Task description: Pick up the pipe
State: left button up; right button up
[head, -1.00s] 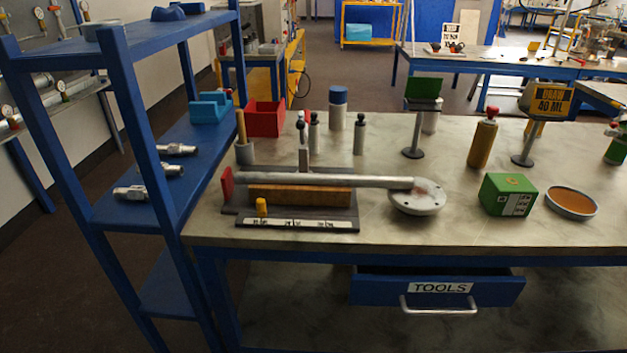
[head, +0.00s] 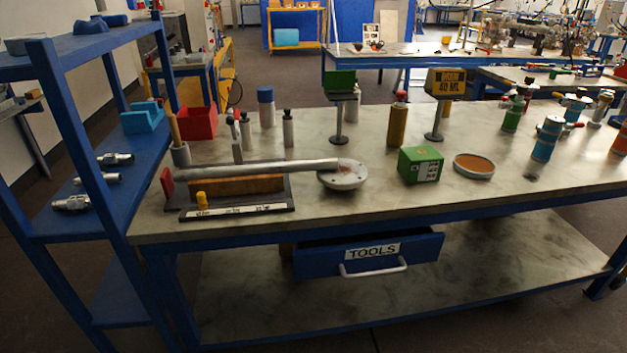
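The pipe (head: 258,167) is a long grey metal tube lying level on the left part of the workbench. Its left part rests above a brown wooden block (head: 236,187) on a dark fixture with a red end piece (head: 167,181). At its right end is a round metal flange (head: 342,177) with bolt holes, with a reddish patch where pipe and flange meet. Neither of my grippers shows in the head view.
The grey workbench (head: 400,205) has an open blue TOOLS drawer (head: 372,253) at its front. A blue shelf (head: 50,150) stands close on the left. Behind the pipe are a red bin (head: 198,122) and several cylinders. A green box (head: 420,164) and round dish (head: 474,165) sit right.

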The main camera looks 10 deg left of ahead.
aim_at(315, 165)
jog(key=z, duration=2.1)
jog(key=i, duration=0.15)
jog(key=u, duration=1.7)
jog(key=i, duration=0.8)
jog(key=u, duration=0.8)
